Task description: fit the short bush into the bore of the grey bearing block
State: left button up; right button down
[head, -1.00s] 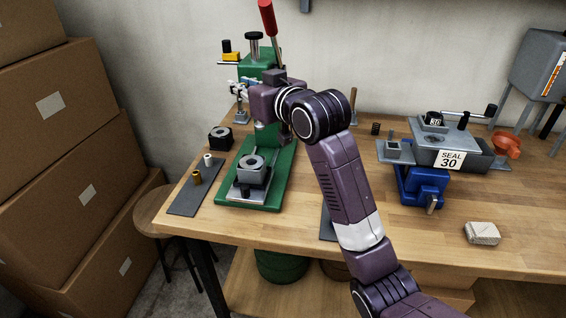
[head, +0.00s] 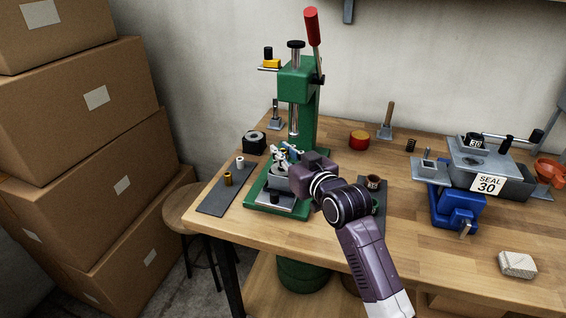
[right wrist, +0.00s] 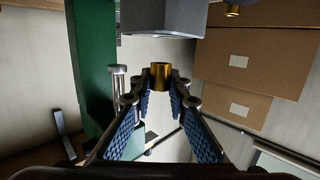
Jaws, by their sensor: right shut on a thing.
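The grey bearing block (head: 278,185) sits on the base of the green press; my right gripper hides part of its top in the head view. In the right wrist view the block (right wrist: 162,18) is at the top edge. My right gripper (head: 282,156) is at the block's top in the head view. It is shut on a short brass bush (right wrist: 160,76), which shows between its fingertips with a gap between it and the block in that picture. The bore is not visible now. My left gripper is not in view.
The press ram (head: 294,118) hangs just behind my gripper, with the green column (head: 303,105) beside it. A brass bush (head: 228,179) and a white bush (head: 240,162) stand on a dark mat (head: 213,200). A black ring-topped block (head: 254,143) stands behind. Bare bench lies at front.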

aim_at(283, 172)
notch_tip(283, 172, down, 3)
jog(key=shift+r, duration=0.1)
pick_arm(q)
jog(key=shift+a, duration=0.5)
pick_arm(e)
jog(key=shift+f, duration=0.35)
jog(key=shift+f, duration=0.1)
jog(key=c, duration=1.8)
grip_release()
jog(key=shift+c, duration=0.2)
jog(key=shift+s+d, duration=0.2)
jog(key=shift+s, duration=0.15)
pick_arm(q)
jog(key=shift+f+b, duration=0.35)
pick_arm(e)
jog(key=v, duration=1.1)
jog(key=shift+r, duration=0.2)
